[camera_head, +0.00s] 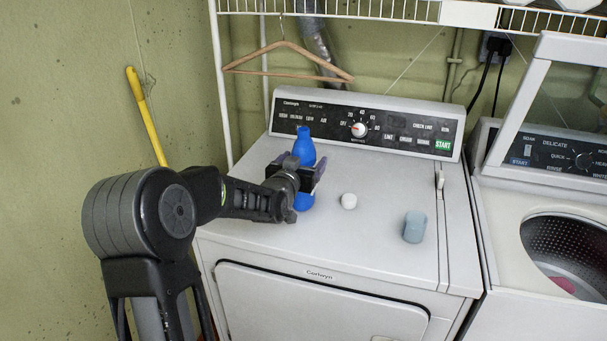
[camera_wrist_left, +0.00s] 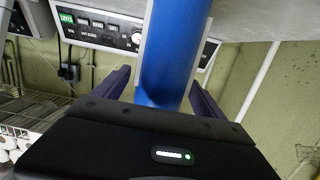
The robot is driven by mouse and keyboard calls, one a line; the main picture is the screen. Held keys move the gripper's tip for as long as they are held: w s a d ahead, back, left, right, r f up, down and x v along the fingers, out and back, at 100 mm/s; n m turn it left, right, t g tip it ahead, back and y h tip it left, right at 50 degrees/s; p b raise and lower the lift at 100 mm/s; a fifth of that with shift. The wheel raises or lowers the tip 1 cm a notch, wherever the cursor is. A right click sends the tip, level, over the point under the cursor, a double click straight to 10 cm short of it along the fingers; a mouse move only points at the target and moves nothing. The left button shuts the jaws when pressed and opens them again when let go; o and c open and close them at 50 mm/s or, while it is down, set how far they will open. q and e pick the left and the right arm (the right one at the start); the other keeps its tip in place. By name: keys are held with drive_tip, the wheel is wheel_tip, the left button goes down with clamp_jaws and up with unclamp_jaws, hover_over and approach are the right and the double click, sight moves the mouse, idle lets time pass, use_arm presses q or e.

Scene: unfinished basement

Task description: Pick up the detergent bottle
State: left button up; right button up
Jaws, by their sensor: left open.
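The detergent bottle (camera_head: 304,147) is blue and stands upright on the left part of the white dryer top (camera_head: 345,245). My left gripper (camera_head: 302,174) is at the bottle's middle and hides part of it in the head view. In the left wrist view the blue bottle (camera_wrist_left: 168,60) stands between the two purple-grey fingers of the left gripper (camera_wrist_left: 163,96). The fingers are open, with gaps visible on both sides of the bottle. My right gripper is in neither view.
The control panel (camera_head: 365,125) rises behind. A wooden hanger (camera_head: 288,60) hangs from the wire shelf (camera_head: 380,10). An open washer (camera_head: 560,240) stands at right.

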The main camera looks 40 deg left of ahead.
use_arm(q)
drive_tip(key=shift+c, duration=0.2)
clamp_jaws()
idle(0.6)
drive_tip(key=shift+r, duration=0.1)
